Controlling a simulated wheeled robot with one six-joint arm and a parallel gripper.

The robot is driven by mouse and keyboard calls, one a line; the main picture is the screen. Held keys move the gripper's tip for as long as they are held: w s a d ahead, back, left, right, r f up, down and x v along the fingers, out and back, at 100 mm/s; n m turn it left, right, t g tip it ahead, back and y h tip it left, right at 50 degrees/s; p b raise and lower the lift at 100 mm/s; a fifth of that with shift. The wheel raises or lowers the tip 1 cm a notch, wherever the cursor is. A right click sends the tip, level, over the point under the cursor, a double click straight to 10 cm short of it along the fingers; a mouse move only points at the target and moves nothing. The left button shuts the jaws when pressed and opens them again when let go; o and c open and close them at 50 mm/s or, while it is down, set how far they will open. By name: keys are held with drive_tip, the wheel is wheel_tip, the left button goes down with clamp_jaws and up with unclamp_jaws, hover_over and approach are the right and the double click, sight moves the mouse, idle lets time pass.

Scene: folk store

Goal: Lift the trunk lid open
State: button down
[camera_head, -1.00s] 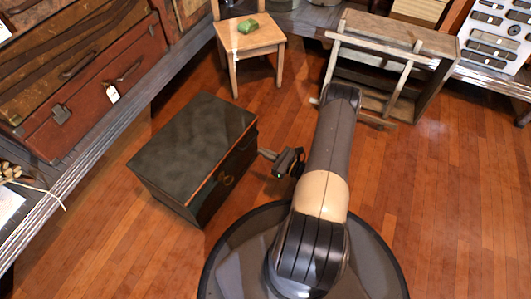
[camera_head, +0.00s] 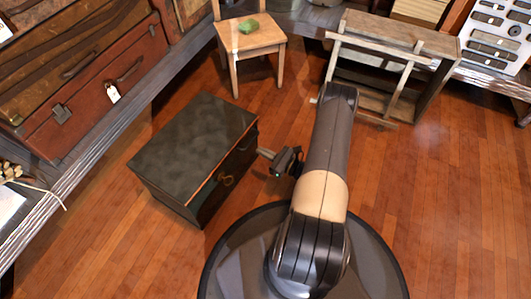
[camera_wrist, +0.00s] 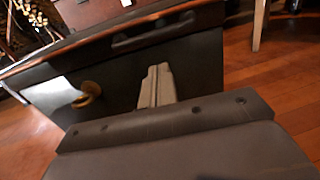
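The trunk (camera_head: 190,145) is a dark green-black box on the floor, left of my arm, with its lid down. A brown strip runs along the lid's front edge. Its front face carries a brass ring (camera_head: 227,180), also visible in the wrist view (camera_wrist: 88,93), and a dark handle (camera_wrist: 152,35) just below the lid edge. My gripper (camera_head: 263,153) is just right of the trunk's front, near its far end. In the wrist view its two pale fingers (camera_wrist: 156,85) lie together, pointing at the front below the handle, with nothing visible between them. Whether they touch the trunk is unclear.
A wooden chair (camera_head: 250,40) with a green object (camera_head: 248,26) on it stands behind the trunk. A wooden rack (camera_head: 395,50) is at the back right. A shelf (camera_head: 110,130) with suitcases runs along the left. The floor at right is clear.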

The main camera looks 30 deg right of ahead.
sight(243, 133)
drive_tip(key=shift+x, duration=3.05)
drive_tip(key=shift+s+d, duration=0.2)
drive_tip(key=shift+s, duration=0.15)
drive_tip(key=shift+r, duration=0.1)
drive_tip(key=shift+r+p, duration=0.8)
drive_tip(key=shift+r, duration=0.4)
drive_tip(key=shift+r+p, duration=0.8)
drive_tip(key=shift+r, duration=0.55)
